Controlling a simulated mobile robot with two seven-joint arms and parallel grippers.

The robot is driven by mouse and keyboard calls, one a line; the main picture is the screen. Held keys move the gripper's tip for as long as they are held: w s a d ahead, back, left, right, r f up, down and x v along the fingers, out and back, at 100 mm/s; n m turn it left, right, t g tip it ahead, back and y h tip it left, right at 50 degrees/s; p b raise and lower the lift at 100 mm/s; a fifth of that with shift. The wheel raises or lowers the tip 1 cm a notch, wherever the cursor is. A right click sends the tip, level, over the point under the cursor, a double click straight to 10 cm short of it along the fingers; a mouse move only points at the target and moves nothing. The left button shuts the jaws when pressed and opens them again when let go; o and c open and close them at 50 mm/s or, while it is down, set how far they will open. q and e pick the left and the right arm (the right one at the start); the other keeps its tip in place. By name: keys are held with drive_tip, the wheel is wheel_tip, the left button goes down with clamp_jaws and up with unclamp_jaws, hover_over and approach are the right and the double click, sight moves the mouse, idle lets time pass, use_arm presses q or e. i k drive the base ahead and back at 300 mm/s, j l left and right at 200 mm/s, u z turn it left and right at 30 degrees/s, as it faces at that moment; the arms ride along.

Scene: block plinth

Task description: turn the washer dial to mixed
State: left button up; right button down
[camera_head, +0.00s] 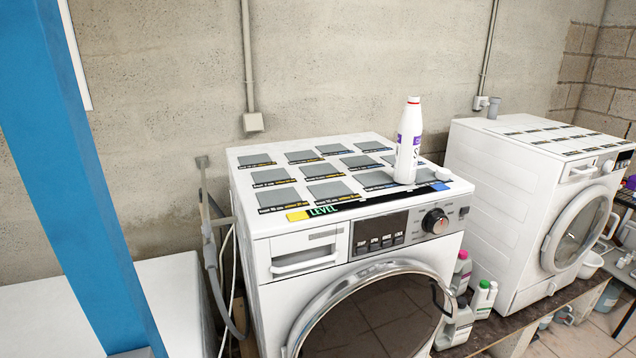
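The washer (262,255) is a white front-loader standing in the middle of the view, with its round glass door at the bottom. Its dial (435,221) is a round black knob with an orange-red mark, at the right of the grey control panel (396,227). Labels ring the dial, too small to read. Neither of my grippers shows in this view, and nothing touches the dial.
A second washer (497,187) stands at the right. Several detergent bottles (484,299) stand between them. A blue post (62,150) crosses the left.

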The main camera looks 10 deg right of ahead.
sight(436, 223)
drive_tip(key=k+z, duration=0.15)
drive_tip(key=z, duration=1.15)
